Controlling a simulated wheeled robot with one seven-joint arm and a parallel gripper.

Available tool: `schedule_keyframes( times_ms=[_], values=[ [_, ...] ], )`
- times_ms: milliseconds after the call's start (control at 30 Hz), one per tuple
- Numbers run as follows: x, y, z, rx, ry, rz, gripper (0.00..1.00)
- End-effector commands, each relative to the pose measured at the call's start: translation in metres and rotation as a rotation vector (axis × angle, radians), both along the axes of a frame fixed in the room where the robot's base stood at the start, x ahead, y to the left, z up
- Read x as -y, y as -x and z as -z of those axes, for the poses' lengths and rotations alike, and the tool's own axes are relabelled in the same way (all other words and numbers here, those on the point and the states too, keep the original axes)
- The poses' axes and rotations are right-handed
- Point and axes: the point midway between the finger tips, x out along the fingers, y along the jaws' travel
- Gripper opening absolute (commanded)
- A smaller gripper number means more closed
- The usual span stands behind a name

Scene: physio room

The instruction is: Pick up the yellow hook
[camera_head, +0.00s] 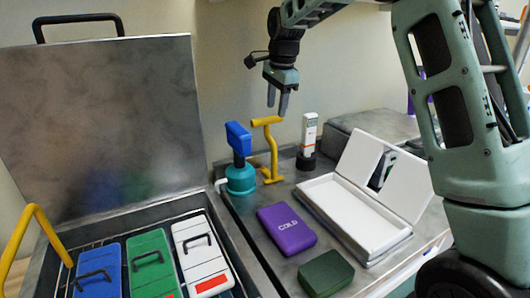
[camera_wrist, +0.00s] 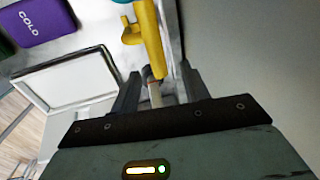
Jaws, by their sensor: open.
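The yellow hook (camera_head: 273,158) stands upright on the grey counter, with its bent top bar just below and beside my gripper's fingertips in the head view. My gripper (camera_head: 277,106) points down, open, with its fingers apart and empty. In the wrist view the yellow hook (camera_wrist: 149,40) lies ahead of the fingertips of my gripper (camera_wrist: 157,80), about in line with the gap. I cannot tell whether a finger touches it.
A blue-and-teal device (camera_head: 240,175) stands close left of the hook, and a white handheld device (camera_head: 308,135) right of it. A purple COLD pack (camera_head: 287,228), a dark green box (camera_head: 326,273) and an open white case (camera_head: 350,212) lie in front. An open metal bin (camera_head: 217,232) is left.

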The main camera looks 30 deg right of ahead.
Motion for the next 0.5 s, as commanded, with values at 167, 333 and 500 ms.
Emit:
schedule_keyframes(
  times_ms=[167, 333, 500],
  values=[
    [0.003, -0.004, 0.017, -0.002, -0.001, 0.018, 0.46],
    [0.000, -0.005, 0.035, -0.003, -0.002, 0.015, 0.46],
    [-0.004, -0.007, 0.060, -0.002, -0.001, 0.015, 0.46]
  ],
)
